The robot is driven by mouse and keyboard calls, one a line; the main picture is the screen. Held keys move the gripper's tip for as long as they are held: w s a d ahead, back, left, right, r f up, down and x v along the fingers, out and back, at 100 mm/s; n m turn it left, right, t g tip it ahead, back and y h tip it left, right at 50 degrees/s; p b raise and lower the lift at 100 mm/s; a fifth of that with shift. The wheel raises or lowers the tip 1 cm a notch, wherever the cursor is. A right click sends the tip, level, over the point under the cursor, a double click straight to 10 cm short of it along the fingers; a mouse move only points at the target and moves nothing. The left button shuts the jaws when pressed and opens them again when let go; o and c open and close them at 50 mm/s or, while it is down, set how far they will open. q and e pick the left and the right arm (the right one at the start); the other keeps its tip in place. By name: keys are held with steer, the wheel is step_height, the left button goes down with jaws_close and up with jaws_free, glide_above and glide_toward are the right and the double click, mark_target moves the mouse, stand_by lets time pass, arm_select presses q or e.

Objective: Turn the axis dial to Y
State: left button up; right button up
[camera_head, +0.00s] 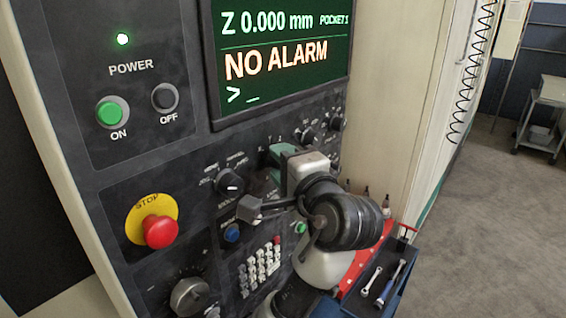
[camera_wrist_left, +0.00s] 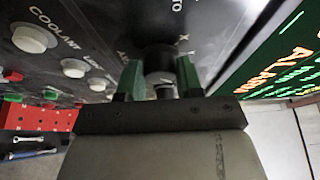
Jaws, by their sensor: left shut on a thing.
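The axis dial (camera_wrist_left: 160,62) is a dark round knob on the control panel. It shows in the left wrist view between the two green fingers of my left gripper (camera_wrist_left: 160,80), which is shut on it. Small white letters stand around it, but I cannot tell which one its pointer faces. In the head view my left gripper (camera_head: 276,166) is against the panel below the screen and hides most of the dial. My right gripper is not in view.
The screen (camera_head: 285,50) reads NO ALARM. Another dial (camera_head: 230,182) sits left of my gripper, with the red STOP button (camera_head: 160,231) farther left. A keypad (camera_head: 260,265) is below. A blue tray with wrenches (camera_head: 385,280) lies at lower right. Open floor is at far right.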

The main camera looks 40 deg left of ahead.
arm_select(q)
steer(key=shift+c, duration=0.8)
steer(key=n+y+b, duration=0.1)
steer(key=n+b, duration=0.2)
steer(key=b, duration=0.1)
steer(key=n+y+b, duration=0.1)
steer(key=n+b, duration=0.2)
steer(key=b, duration=0.2)
steer(key=n+y+b, duration=0.1)
steer(key=n+b, duration=0.2)
steer(key=b, duration=0.1)
steer(key=shift+w+f+n+g+y+b, duration=0.1)
steer(key=shift+n+g+y+b, duration=0.2)
steer(key=shift+n+y, duration=0.1)
steer(key=o, duration=0.6)
steer(key=shift+c, duration=0.2)
steer(key=o, duration=0.4)
steer(key=shift+w+a+f, duration=0.1)
steer(key=shift+c, duration=0.2)
